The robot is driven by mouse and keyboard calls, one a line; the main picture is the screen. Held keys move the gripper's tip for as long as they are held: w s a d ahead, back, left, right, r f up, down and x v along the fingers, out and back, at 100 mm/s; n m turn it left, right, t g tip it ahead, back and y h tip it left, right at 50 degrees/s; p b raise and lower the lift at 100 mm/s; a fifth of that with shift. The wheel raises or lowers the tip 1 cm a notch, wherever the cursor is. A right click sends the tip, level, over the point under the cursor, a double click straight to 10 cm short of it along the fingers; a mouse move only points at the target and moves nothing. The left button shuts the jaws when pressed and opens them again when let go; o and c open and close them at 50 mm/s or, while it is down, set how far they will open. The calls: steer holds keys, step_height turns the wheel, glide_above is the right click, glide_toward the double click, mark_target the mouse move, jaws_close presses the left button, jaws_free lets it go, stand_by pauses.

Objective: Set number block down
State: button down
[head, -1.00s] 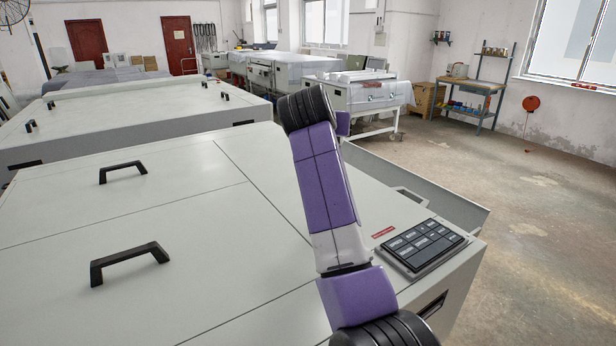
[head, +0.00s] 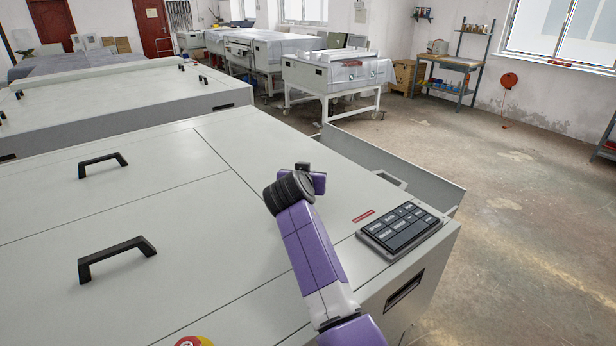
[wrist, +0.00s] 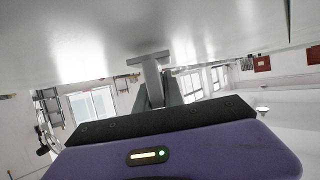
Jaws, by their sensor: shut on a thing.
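My gripper (wrist: 164,88) is at the centre of the wrist view, its two grey fingers shut on a small grey block (wrist: 152,64). I take this to be the number block; no number shows on it. The block's wide end is close to a pale flat surface (wrist: 80,50); I cannot tell whether they touch. In the head view my purple arm reaches over the white machine top (head: 240,240), its black wrist ring just above or at the far side. The fingers and block cannot be made out there.
A dark button panel (head: 400,230) sits on the machine's right corner. Two black handles (head: 117,258) stand on its lids at left. A red and yellow round thing (head: 195,342) is cut off at the bottom edge. An open side tray (head: 395,165) lies beyond; floor is free at right.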

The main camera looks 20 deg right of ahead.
steer(key=shift+f, duration=0.45)
steer(key=shift+f, duration=0.15)
steer(key=c, duration=1.5)
jaws_free()
steer(key=shift+o, duration=0.2)
steer(key=b+v, duration=0.2)
steer(key=v, duration=1)
